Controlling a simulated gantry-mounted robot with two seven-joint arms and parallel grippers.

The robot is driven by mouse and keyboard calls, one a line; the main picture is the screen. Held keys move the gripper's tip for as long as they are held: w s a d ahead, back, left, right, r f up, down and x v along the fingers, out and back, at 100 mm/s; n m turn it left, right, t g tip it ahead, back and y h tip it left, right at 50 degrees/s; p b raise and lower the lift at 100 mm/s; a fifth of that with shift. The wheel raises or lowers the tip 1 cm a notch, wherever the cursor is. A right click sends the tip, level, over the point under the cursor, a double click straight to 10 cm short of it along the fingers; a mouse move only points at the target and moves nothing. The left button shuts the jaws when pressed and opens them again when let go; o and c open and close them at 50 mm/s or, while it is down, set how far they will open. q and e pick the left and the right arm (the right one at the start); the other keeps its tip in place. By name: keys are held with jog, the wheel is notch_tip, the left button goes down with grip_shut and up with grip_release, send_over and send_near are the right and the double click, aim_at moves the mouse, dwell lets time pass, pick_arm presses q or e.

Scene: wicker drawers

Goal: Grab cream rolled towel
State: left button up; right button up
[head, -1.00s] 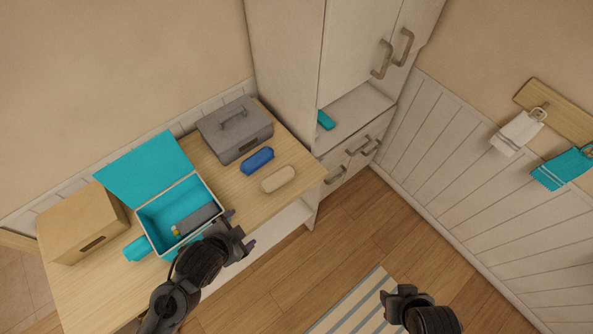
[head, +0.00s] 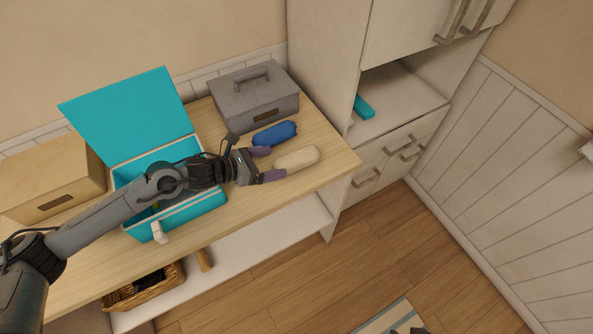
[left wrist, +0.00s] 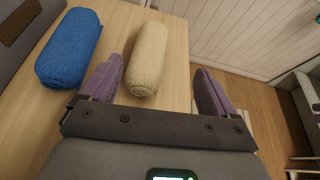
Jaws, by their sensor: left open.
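The cream rolled towel (head: 298,158) lies on the wooden tabletop near its right end. In the left wrist view the cream towel (left wrist: 148,50) has its near end between my finger pads, closer to the left pad. My left gripper (head: 270,163) is open and empty, right beside the towel's left end in the head view. In the wrist view, the gripper (left wrist: 158,66) has a wide gap on the towel's right side. Only a dark tip of my right gripper (head: 417,330) shows at the bottom edge; its jaws are hidden.
A blue rolled towel (head: 275,133) lies close behind the cream one, outside the left pad in the wrist view (left wrist: 69,50). A grey lidded box (head: 253,98), an open teal box (head: 170,222) and a tan box (head: 50,180) stand on the table (head: 325,175). A tall cabinet (head: 322,75) is right.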

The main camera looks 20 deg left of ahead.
aim_at(290, 157)
pick_arm(q)
jog(key=shift+w+a+f+m, duration=0.3)
jog(key=shift+a+f+m, duration=0.15)
jog(key=shift+a+m, duration=0.15)
jog(key=shift+w+d+f+b, duration=0.1)
jog(key=shift+w+d+b, duration=0.1)
jog(key=shift+w+b, duration=0.1)
jog(key=shift+x, duration=3.25)
jog(key=c, duration=1.1)
